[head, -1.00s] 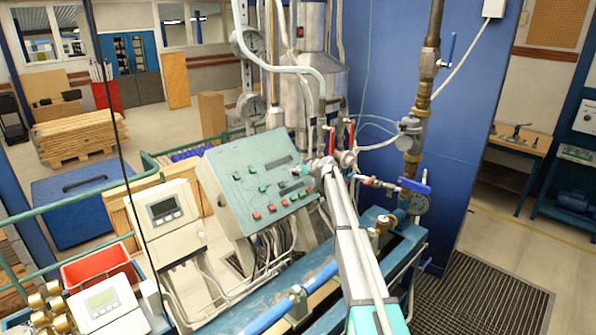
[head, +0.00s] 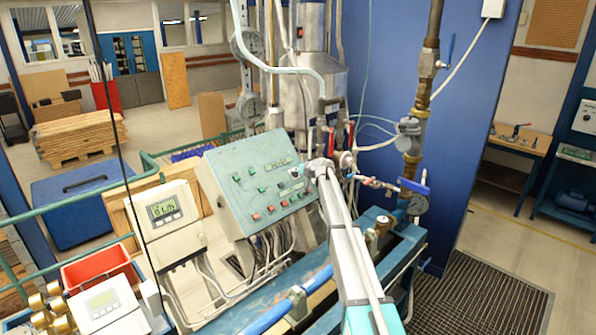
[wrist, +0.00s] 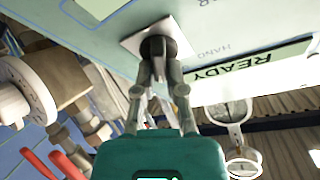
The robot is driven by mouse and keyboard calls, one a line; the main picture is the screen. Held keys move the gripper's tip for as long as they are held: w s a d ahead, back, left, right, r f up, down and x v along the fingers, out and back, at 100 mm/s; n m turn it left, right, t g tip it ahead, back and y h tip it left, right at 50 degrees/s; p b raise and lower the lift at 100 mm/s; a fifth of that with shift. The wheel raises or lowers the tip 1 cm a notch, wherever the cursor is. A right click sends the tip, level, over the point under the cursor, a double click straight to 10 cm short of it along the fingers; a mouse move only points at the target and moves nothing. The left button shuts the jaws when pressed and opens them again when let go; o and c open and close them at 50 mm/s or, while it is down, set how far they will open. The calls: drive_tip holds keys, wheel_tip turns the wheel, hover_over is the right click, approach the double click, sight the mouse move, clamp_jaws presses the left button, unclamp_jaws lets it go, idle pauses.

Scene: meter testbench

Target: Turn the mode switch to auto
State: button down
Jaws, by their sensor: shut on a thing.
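The mode switch is a black knob (wrist: 153,45) on a white square plate on the pale green panel, with the word HAND printed beside it. In the wrist view my gripper (wrist: 159,72) is shut on the knob, and the fingertips hide part of it. Which mark the knob points to cannot be told. In the head view my gripper (head: 308,168) meets the right side of the sloped control panel (head: 240,167), and the switch there is too small to read. A pale green READY display (wrist: 245,67) is lit next to the switch and appears upside down in the wrist view.
Green and red buttons (head: 256,216) dot the panel. A meter box (head: 165,225) with a lit display stands left of it. Open floor lies beyond.

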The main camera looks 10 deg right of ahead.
drive_tip(key=shift+d+m+h+p, duration=0.1)
drive_tip(key=shift+m+h+p, duration=0.35)
drive_tip(key=shift+m, duration=1.35)
drive_tip(key=shift+h, duration=0.25)
drive_tip(key=c, duration=0.7)
unclamp_jaws()
drive_tip(key=shift+f, duration=0.1)
drive_tip(key=s+f+n+g+h+b, duration=0.1)
drive_tip(key=s+f+g+b, duration=0.3)
drive_tip(key=s, duration=1.6)
drive_tip(key=s+f+n+g+h+b, duration=0.1)
drive_tip(key=s+f+g+b, duration=0.3)
drive_tip(key=s+f, duration=0.9)
drive_tip(key=s+f+n+g+h+b, duration=0.1)
drive_tip(key=s+f+b, duration=0.7)
drive_tip(key=s, duration=2.1)
drive_tip(key=g+h, duration=0.1)
drive_tip(key=g, duration=0.1)
drive_tip(key=shift+f+g, duration=0.35)
drive_tip(key=shift+g, duration=0.05)
